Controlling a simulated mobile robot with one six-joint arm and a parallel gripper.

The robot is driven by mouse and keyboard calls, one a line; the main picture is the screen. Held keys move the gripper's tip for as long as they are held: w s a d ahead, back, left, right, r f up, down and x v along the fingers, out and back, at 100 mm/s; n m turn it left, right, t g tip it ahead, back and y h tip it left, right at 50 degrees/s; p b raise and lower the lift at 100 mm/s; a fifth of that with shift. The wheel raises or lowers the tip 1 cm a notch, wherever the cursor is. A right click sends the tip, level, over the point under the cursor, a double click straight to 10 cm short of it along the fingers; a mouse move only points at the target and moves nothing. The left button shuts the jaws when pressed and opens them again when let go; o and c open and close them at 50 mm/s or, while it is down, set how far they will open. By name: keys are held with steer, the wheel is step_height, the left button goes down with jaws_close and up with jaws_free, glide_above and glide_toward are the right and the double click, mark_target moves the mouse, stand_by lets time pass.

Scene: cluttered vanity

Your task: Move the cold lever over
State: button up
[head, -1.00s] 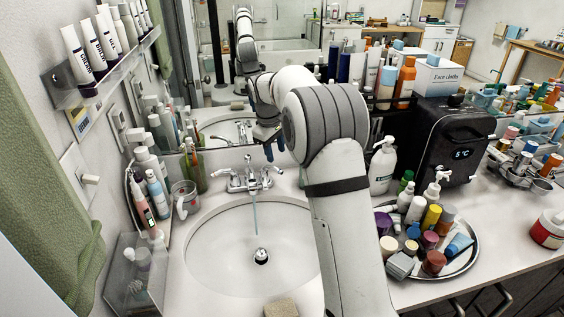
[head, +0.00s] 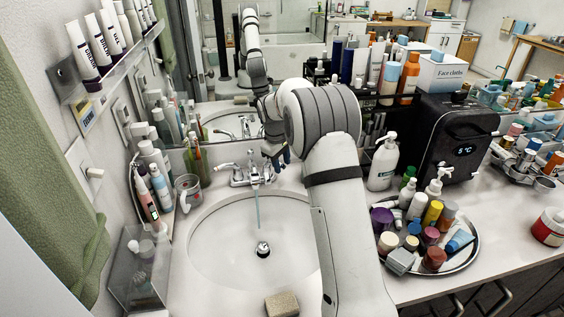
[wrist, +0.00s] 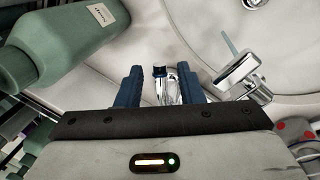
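The chrome faucet (head: 252,176) stands behind the white basin, with thin water running from its spout. In the wrist view the spout (wrist: 238,72) is right of my fingers. The right-hand lever (wrist: 172,88), with a dark blue tip, shows between my two blue fingers; I take it for the cold lever. In the head view my gripper (head: 277,156) is low over the faucet's right side and largely hides that lever. My gripper is open in the wrist view (wrist: 158,85); contact with the lever cannot be told. The other lever (head: 227,166) points left.
A green bottle (wrist: 65,45) is close to my gripper in the wrist view. A white pump bottle (head: 383,165) and a round tray (head: 468,258) of small bottles stand to the right. The basin (head: 215,245) is open in front.

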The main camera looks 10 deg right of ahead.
jaws_close()
steer(key=shift+w+d, duration=0.1)
stand_by(0.4)
steer(key=shift+w+d+n+t+y+p, duration=0.15)
steer(key=shift+w+d+n+p, duration=0.2)
steer(key=shift+n, duration=0.7)
steer(key=shift+w+d+n+t+y+p, duration=0.15)
steer(key=shift+w+d+n, duration=0.35)
steer(key=shift+n, duration=0.5)
steer(key=shift+w+d+n+y+p, duration=0.25)
steer(key=shift+w+n, duration=0.3)
steer(key=shift+n, duration=0.5)
steer(key=shift+r, duration=0.1)
steer(key=shift+o, duration=0.8)
jaws_free()
